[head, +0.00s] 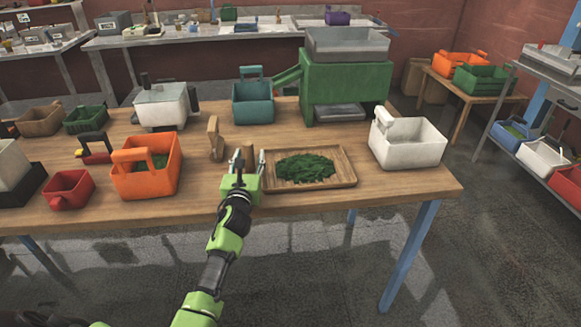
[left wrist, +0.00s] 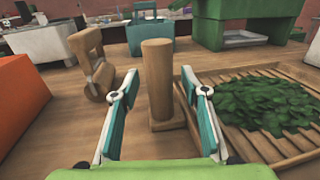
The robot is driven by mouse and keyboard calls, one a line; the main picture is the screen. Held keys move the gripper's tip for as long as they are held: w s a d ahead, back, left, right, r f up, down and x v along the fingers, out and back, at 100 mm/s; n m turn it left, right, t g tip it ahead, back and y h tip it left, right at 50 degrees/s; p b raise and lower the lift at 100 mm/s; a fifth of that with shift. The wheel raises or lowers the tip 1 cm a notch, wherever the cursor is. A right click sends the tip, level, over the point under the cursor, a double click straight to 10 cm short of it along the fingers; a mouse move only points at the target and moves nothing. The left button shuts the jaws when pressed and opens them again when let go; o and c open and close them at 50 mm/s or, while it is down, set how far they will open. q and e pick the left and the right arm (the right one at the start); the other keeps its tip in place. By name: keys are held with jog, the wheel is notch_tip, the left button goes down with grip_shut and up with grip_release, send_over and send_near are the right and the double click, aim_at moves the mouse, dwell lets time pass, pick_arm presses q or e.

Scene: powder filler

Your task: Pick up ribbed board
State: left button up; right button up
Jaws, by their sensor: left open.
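A wooden board with raised ribs and a rim (head: 345,166) lies flat on the table, bearing a heap of dark green leaves (head: 306,168). It also shows at the right of the left wrist view (left wrist: 262,150). My left gripper (head: 249,157) is open just left of the board, above the table's front part. In the left wrist view an upright wooden post (left wrist: 158,75) on a square base stands between and beyond the open fingers. The right finger is close to the board's left edge; I cannot tell whether they touch. My right gripper is not in view.
A wooden tool with a handle (head: 214,140) and an orange basket (head: 152,180) stand to the left. A green machine (head: 345,85) and teal bin (head: 253,102) stand behind. A white bin (head: 410,148) stands right of the board. Bare table (head: 420,185) lies at the front right.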

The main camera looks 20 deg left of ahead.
pick_arm(q)
grip_shut()
jog(key=shift+r, duration=0.15)
